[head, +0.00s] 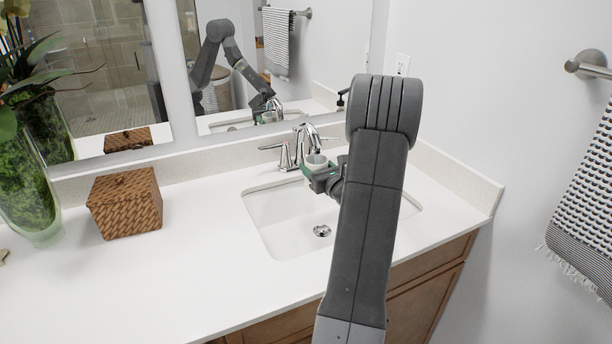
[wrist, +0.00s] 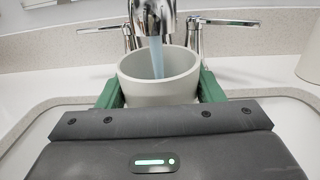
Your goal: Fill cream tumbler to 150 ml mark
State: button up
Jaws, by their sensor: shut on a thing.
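The cream tumbler (wrist: 140,94) is upright under the faucet, between the two green fingers of my gripper (wrist: 160,92), which is shut on it. In the head view the tumbler (head: 316,160) is small, held by my gripper (head: 320,172) over the sink. The chrome faucet (wrist: 154,14) is above the tumbler, and a bluish stream of water (wrist: 157,56) runs from its spout into the opening. The water level and any 150 ml mark are hidden from both views.
The white sink basin (head: 282,236) with its drain (head: 321,231) lies below the tumbler. Faucet handles (wrist: 226,22) flank the spout. A woven box (head: 125,203) and a plant vase (head: 28,190) stand on the counter at left. The counter front is clear.

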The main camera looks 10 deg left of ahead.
jog(key=shift+s, duration=0.1)
dwell(0.3)
jog(key=s+a+b, duration=0.1)
jog(key=s+b, duration=0.3)
jog(key=s, duration=0.5)
jog(key=shift+a, duration=0.4)
jog(key=shift+r, duration=0.1)
jog(key=s+r+p, duration=0.3)
jog(key=r+p, duration=0.3)
jog(key=r, duration=0.4)
jog(key=shift+s+a+r, duration=0.2)
jog(key=shift+s+a, duration=0.2)
